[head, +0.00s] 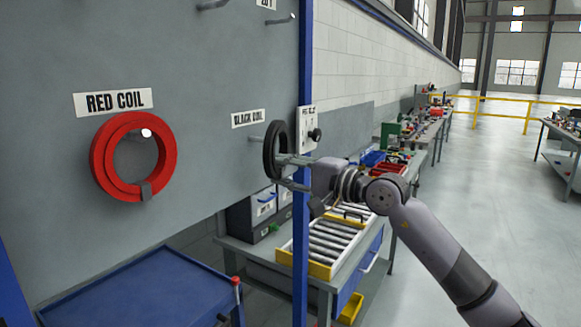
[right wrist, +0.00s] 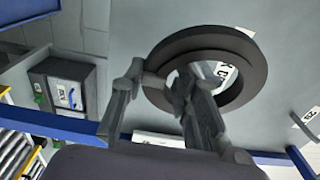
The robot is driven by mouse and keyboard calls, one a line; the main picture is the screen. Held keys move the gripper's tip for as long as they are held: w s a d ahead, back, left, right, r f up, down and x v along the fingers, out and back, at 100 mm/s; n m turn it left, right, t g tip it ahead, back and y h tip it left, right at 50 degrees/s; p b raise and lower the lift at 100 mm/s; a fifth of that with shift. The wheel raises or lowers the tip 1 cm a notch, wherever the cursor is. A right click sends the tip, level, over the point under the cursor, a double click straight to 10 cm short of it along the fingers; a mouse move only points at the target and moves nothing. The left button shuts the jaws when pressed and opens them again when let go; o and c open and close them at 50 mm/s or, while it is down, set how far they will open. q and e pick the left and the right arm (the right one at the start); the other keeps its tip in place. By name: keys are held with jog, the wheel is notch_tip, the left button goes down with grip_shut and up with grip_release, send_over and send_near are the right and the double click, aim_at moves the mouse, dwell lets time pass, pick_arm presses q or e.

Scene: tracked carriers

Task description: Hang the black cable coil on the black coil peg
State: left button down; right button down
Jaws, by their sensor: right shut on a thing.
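The black cable coil (head: 270,158) is upright in front of the grey board, seen nearly edge-on in the head view. My right gripper (head: 284,172) is shut on its lower right side. The black coil peg (head: 256,138) sticks out from the board below the BLACK COIL label (head: 248,118), and its visible part ends at the coil's left side. I cannot tell whether it passes through the ring. In the right wrist view the coil (right wrist: 205,40) shows as a ring with the fingers (right wrist: 160,85) at its near edge; the label shows through its hole. My left gripper is not in view.
A red coil (head: 103,165) hangs on the board at left under its RED COIL label (head: 112,102). A blue post (head: 304,70) edges the board close to my right gripper. A blue cart top (head: 140,285) and a roller bench (head: 330,240) stand below. Open floor lies at right.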

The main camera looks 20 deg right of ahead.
jog(key=shift+p+x, duration=0.7)
jog(key=shift+x, duration=0.6)
jog(key=shift+w+a+f+b, duration=0.2)
jog(key=shift+f+b, duration=0.1)
jog(key=shift+b, duration=0.1)
jog(key=shift+w+a+f+b, duration=0.2)
jog(key=shift+w+f+b, duration=0.05)
jog(key=shift+b, duration=0.25)
jog(key=c, duration=1.2)
grip_release()
jog(key=shift+o, duration=0.2)
